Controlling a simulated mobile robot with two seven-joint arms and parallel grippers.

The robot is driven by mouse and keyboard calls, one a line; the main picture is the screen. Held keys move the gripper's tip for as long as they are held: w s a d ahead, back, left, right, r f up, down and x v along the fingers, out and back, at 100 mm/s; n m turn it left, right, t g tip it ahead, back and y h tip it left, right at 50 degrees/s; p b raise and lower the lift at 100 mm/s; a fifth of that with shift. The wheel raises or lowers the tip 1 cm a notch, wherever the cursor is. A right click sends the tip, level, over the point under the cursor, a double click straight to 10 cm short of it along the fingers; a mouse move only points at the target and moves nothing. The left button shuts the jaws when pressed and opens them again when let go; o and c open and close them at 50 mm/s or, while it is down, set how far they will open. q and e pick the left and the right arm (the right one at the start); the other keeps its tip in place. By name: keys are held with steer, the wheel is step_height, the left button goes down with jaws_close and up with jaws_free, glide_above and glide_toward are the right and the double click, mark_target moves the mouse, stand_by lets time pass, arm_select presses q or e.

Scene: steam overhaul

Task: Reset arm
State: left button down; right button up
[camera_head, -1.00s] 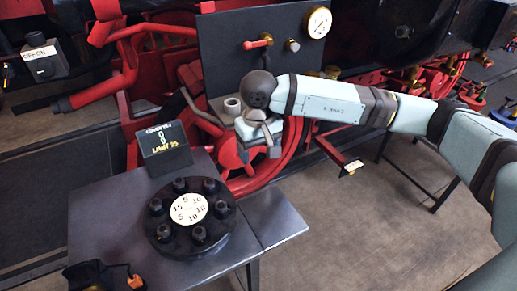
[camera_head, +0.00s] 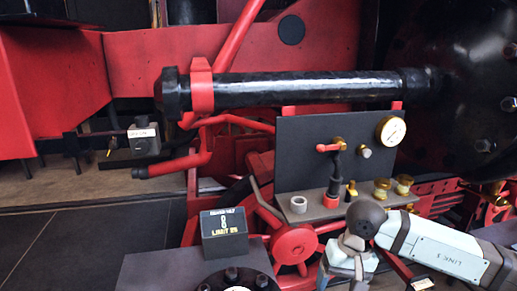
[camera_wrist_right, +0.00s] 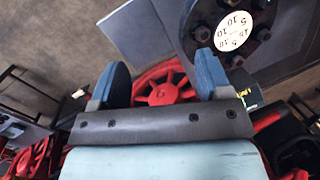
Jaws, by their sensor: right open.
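My right arm (camera_head: 435,250) comes in from the lower right in the head view, bent at a grey joint. My right gripper (camera_wrist_right: 159,78) shows in the right wrist view with its two blue fingers wide apart and nothing between them. A red spoked wheel (camera_wrist_right: 162,88) lies beyond the fingers, apart from them as far as I can tell. In the head view the gripper's tips are hard to make out at the lower edge. My left arm and gripper are not in view.
A dark panel with a gauge (camera_head: 392,130) and red-handled valve (camera_head: 330,148) stands behind my right arm. A small display (camera_head: 224,225) stands by a round bolt plate, which shows in the wrist view with its white numbered disc (camera_wrist_right: 233,31). A black pipe (camera_head: 300,87) crosses above.

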steer(key=s+a+r+m+g+y, duration=0.1)
steer(key=s+a+m+y, duration=0.3)
steer(key=a+m+y, duration=0.35)
steer(key=s+a+m+g+y, duration=0.2)
steer(key=s+a+m+y, duration=0.4)
steer(key=a, duration=0.3)
steer(key=w+d+f+n+t+h, duration=0.25)
steer(key=d+f+n+t, duration=0.25)
steer(key=n+t, duration=0.8)
steer(key=w+d+f+n+t+h, duration=0.1)
steer(key=d+f+n+t+h, duration=0.45)
steer(key=n, duration=1.45)
steer(key=s+d+f+m+g+h, duration=0.1)
steer(key=s+d+f+m+h, duration=0.1)
steer(key=s+f+m, duration=0.4)
steer(key=s+d+f+m+g+h, duration=0.2)
steer(key=s+f+m, duration=0.4)
steer(key=f+m, duration=0.3)
step_height(320, 180, down, 2)
steer(key=d+h, duration=0.1)
steer(key=d, duration=0.1)
steer(key=shift+s+d+f, duration=0.2)
steer(key=shift+d, duration=0.1)
steer(key=shift+g, duration=0.25)
